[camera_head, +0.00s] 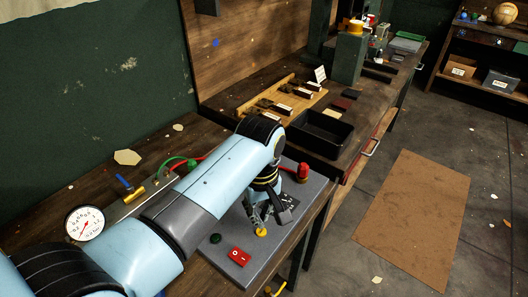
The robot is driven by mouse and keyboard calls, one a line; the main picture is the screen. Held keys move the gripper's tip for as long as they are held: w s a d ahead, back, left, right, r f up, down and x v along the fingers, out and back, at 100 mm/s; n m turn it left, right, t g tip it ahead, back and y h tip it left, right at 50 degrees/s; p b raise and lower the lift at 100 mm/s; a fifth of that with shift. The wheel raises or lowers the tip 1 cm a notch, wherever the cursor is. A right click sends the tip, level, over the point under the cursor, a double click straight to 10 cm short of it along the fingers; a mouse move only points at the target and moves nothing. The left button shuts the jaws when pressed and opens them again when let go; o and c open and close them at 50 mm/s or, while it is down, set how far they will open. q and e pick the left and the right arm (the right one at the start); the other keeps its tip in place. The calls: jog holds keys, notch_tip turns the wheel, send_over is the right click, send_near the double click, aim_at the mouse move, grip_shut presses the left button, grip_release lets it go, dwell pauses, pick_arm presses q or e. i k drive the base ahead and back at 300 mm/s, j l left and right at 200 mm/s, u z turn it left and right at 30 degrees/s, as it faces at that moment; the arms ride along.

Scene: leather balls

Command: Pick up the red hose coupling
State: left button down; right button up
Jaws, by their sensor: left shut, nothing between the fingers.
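My left arm reaches in from the lower left across the workbench. Its gripper (259,222) is shut and empty, pointing down over a grey plate (230,272). A small red upright part (303,172) stands at the plate's far right corner, to the right of and behind the gripper, apart from it. A red hose-like piece (198,159) lies by a green loop (174,163) behind my arm, partly hidden by it. I cannot tell for sure which of these is the red hose coupling. My right gripper is not in view.
A round gauge (85,223) is at left. A black tray (320,133) stands beyond. Open floor lies to the right.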

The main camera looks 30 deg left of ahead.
aim_at(302, 170)
jog(key=k+l, duration=0.3)
jog(key=k, duration=0.15)
jog(key=k+l, duration=0.35)
jog(key=k, duration=0.1)
